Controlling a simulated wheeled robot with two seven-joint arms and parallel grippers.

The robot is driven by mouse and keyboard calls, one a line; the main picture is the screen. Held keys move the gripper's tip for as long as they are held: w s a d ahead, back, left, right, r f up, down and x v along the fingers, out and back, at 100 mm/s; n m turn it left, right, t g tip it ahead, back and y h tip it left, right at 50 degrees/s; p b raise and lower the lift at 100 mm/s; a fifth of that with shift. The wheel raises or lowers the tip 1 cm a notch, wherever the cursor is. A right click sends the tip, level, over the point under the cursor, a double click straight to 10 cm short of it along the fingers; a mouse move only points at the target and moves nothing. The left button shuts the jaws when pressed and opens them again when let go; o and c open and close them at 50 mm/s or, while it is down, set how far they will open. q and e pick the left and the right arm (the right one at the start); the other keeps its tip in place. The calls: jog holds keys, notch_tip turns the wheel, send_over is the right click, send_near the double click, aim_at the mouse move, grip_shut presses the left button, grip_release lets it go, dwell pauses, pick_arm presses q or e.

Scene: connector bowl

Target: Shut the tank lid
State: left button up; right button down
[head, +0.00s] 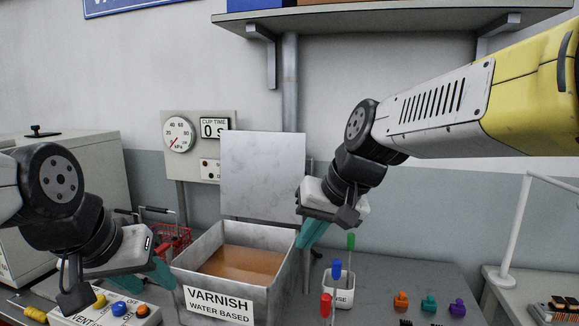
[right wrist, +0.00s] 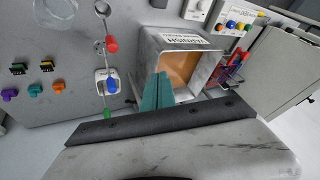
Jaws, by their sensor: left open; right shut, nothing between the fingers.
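The varnish tank (head: 218,301) is an open metal box with a label on its front, holding orange-brown liquid. Its square grey lid (head: 262,175) stands upright at the tank's back edge, so the tank is open. My right gripper (head: 311,234) is shut and empty, its teal fingers pointing down by the tank's right rim, to the right of the lid. In the right wrist view the teal fingers (right wrist: 157,92) lie beside the tank (right wrist: 150,47). My left gripper (head: 155,279) is open, at the tank's left side.
A white cup (head: 338,290) with coloured-handled tools stands right of the tank. Orange, teal and purple connectors (head: 429,303) lie further right. A button box (head: 110,312) and a red basket (head: 170,240) are on the left. A gauge panel (head: 198,147) and a shelf (head: 390,17) are behind.

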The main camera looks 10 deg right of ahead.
jog(key=w+d+r+m+y, duration=0.1)
jog(key=w+r+m+y, duration=0.15)
jog(key=w, duration=0.85)
jog(key=w+d+r+m+y, duration=0.2)
jog(key=w+y, duration=0.1)
jog(key=w, duration=0.8)
jog(key=w+d+r+m+t+y, duration=0.2)
jog(key=w+d+m+t+y, duration=0.4)
jog(key=w+d, duration=0.95)
jog(key=w+a+n+t+h, duration=0.1)
jog(key=w+a+h, duration=0.2)
jog(key=w+a, duration=0.2)
jog(key=shift+y, duration=0.25)
jog(key=s+a, duration=0.2)
jog(key=s, duration=0.1)
jog(key=shift+s, duration=0.25)
